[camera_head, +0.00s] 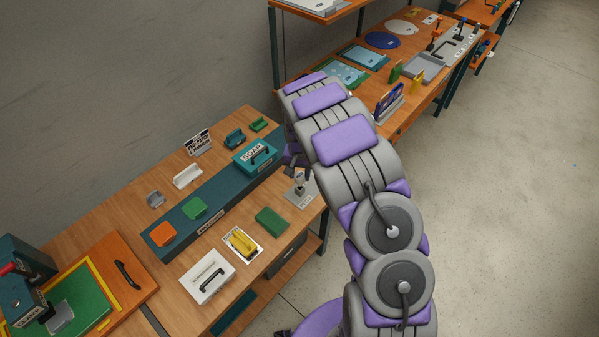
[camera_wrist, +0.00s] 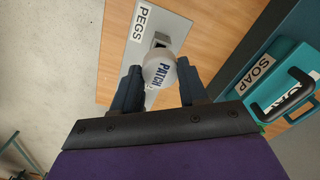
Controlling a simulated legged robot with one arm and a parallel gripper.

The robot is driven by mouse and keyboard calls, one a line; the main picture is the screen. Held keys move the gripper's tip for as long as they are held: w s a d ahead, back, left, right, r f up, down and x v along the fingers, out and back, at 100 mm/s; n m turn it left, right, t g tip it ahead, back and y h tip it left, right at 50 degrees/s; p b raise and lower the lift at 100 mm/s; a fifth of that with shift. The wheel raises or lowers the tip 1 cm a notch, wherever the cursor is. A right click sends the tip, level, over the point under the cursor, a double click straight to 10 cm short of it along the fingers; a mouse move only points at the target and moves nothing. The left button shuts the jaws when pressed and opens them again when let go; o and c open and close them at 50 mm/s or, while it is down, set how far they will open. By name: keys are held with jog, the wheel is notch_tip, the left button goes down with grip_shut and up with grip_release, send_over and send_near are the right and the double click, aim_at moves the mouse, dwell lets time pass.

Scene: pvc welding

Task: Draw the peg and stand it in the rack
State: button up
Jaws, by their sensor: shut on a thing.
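A pale, round-topped peg marked PATCH (camera_wrist: 160,72) is between the two dark fingers of my gripper (camera_wrist: 160,88) in the wrist view. The fingers are shut on it. Behind it lies a grey plate labelled PEGS (camera_wrist: 147,25) with a small dark square holder (camera_wrist: 160,41) on it. The peg overlaps the holder in this view, so I cannot tell whether its lower end is in the holder or clear of it. In the head view the grey plate (camera_head: 300,196) is at the bench's right edge, and my arm hides most of my gripper.
A teal SOAP box with a black handle (camera_head: 255,155) sits on a dark raised strip (camera_head: 215,207) left of the plate. A second bench (camera_head: 425,100) stands beyond my arm.

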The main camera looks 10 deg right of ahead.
aim_at(300, 175)
jog(key=shift+f, duration=2)
jog(key=o, duration=1.3)
jog(key=shift+c, duration=0.2)
notch_tip(300, 175, up, 17)
jog(key=p, duration=0.1)
jog(key=shift+r+p, duration=0.15)
jog(key=shift+p, duration=0.2)
jog(key=shift+r, duration=0.1)
jog(key=s+d+r+n+b, duration=0.1)
jog(key=s+r, duration=0.5)
jog(key=s, duration=0.4)
jog(key=s+d+r, duration=0.1)
jog(key=s+r, duration=0.5)
jog(key=s, duration=0.3)
jog(key=s+a+n+g+b, duration=0.1)
jog(key=s+a+n, duration=0.1)
jog(key=s, duration=2.1)
jog(key=shift+r+n+g, duration=0.3)
jog(key=shift+n+g, duration=0.1)
jog(key=shift+n, duration=0.4)
